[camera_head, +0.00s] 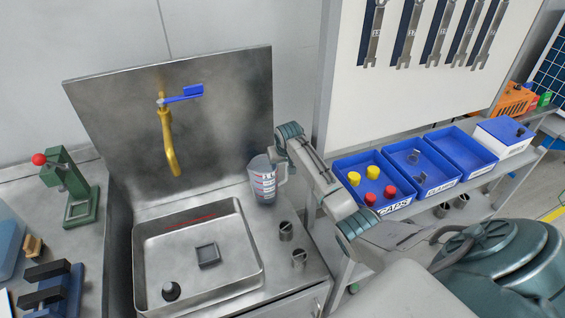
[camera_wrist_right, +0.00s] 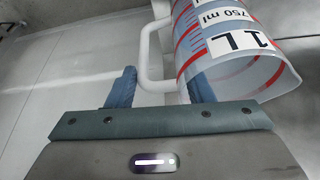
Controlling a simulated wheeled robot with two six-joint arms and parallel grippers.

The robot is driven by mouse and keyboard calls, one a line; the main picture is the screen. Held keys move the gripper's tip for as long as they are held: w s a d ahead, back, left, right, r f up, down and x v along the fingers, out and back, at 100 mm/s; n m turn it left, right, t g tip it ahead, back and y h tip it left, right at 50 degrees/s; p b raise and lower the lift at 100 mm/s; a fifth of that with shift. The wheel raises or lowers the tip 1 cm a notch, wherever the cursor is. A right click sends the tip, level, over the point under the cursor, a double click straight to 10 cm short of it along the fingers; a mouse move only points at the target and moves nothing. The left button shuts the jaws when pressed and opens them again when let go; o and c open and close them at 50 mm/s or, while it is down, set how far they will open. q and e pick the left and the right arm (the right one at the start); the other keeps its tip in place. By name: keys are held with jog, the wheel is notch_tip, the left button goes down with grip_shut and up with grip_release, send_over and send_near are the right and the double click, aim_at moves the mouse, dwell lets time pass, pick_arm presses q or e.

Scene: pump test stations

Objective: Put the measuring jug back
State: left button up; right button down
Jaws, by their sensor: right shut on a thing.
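The measuring jug (camera_head: 264,183) is clear with red and white markings and stands upright over the steel counter, right of the sink. Whether its base touches the counter is hard to tell. My right gripper (camera_head: 277,158) is at the jug's handle side, shut on the handle. In the right wrist view the jug (camera_wrist_right: 240,50) shows its "1L" and "750 ml" labels, tilted in the picture, with the white handle between the two fingers of the gripper (camera_wrist_right: 162,88). My left gripper is not in view.
The sink (camera_head: 225,262) with a yellow tap (camera_head: 168,140) lies left of the jug. Blue bins (camera_head: 376,190) with caps sit on a shelf to the right. A green press (camera_head: 75,190) stands far left.

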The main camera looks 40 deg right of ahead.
jog(key=c, duration=0.7)
grip_release()
jog(key=b+v, duration=0.2)
jog(key=v, duration=1)
